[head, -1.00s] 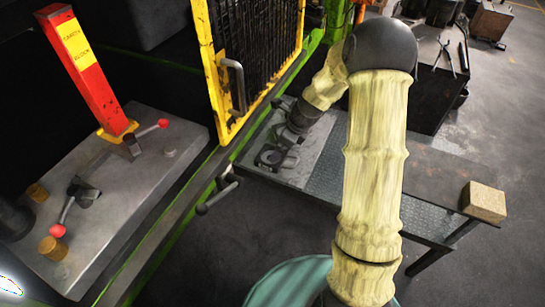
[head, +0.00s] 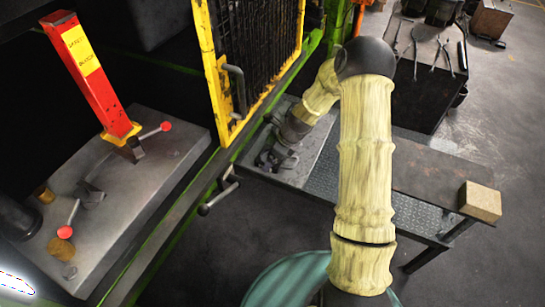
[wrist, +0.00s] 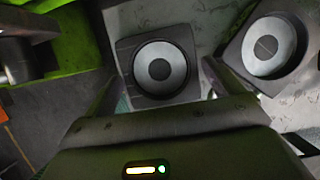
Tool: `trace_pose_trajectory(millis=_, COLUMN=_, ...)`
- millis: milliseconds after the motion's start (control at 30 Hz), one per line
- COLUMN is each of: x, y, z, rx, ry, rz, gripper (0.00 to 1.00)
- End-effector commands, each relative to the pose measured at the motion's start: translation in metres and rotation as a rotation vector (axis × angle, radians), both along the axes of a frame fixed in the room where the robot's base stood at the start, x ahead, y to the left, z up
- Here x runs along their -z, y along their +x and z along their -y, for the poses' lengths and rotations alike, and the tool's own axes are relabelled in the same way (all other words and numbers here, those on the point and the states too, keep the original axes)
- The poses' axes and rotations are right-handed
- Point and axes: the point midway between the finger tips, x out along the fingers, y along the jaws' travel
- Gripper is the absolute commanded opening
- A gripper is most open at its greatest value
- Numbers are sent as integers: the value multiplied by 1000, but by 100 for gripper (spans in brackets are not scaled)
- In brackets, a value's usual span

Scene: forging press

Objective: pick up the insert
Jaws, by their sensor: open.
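Two dark squarish blocks with round pale-grey ringed faces show in the wrist view; I take them for inserts. One insert (wrist: 159,68) lies nearly between the fingers of my gripper (wrist: 156,84), slightly beyond their tips. The other insert (wrist: 269,46) lies to the right, outside the right finger, turned at an angle. My gripper is open and empty. In the head view my gripper (head: 276,160) is low over the left end of the table (head: 325,180), where the arm mostly hides the inserts.
The yellow-framed guard (head: 222,90) of the press stands just left of my forearm. The press bed (head: 125,200) holds a red safety block (head: 92,75) and red-knobbed handles. A tan brick (head: 480,201) sits at the table's right end. A tool bench (head: 430,85) stands behind.

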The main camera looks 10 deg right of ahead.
Motion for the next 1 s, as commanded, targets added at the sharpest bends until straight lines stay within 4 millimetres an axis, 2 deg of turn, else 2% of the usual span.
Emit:
trace_pose_trajectory(millis=567, x=3, y=1, z=-1, rx=-1, ry=-1, rz=1, gripper=93)
trace_pose_trajectory(millis=667, x=3, y=1, z=-1, rx=-1, ry=-1, rz=1, gripper=77)
trace_pose_trajectory(millis=1000, x=3, y=1, z=-1, rx=-1, ry=-1, rz=1, gripper=11)
